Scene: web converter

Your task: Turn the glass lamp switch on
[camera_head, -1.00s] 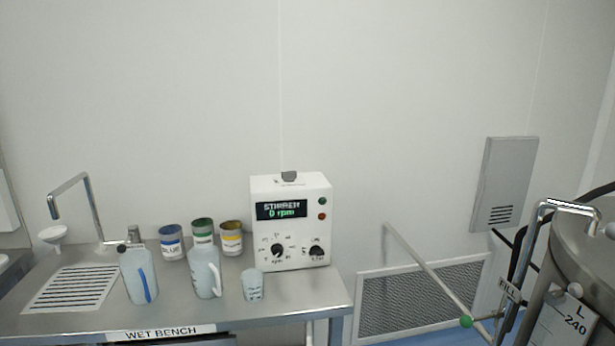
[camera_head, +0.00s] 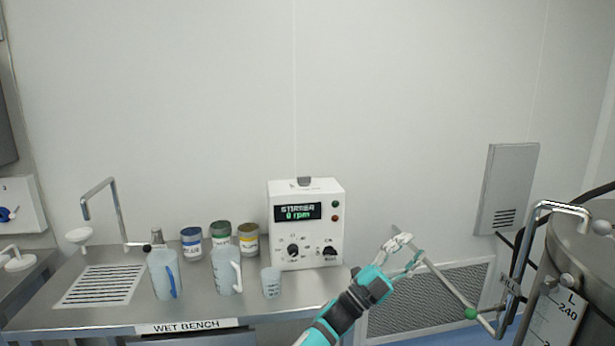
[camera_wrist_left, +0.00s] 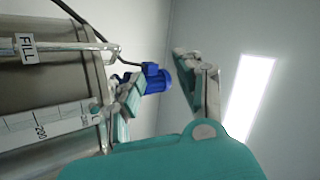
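I cannot make out a switch marked as the glass lamp switch in any view. My left gripper (camera_head: 412,252) is in the head view, right of the stirrer box and in front of the wall grille. In the left wrist view its two fingers stand apart with nothing between them, so the gripper (camera_wrist_left: 146,82) is open. The white stirrer box (camera_head: 307,225) stands on the bench with two dark knobs and a display reading 0 rpm. The steel tank (camera_head: 585,255) is at the far right, with a level scale. My right gripper is not in view.
The wet bench (camera_head: 120,318) at left holds a tap, jugs (camera_head: 164,275), a small beaker (camera_head: 271,283) and colour tins (camera_head: 220,235). A bar with a green ball (camera_head: 470,313) runs near my gripper. A grey wall panel (camera_head: 507,188) hangs at right. A blue motor (camera_wrist_left: 157,79) shows in the wrist view.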

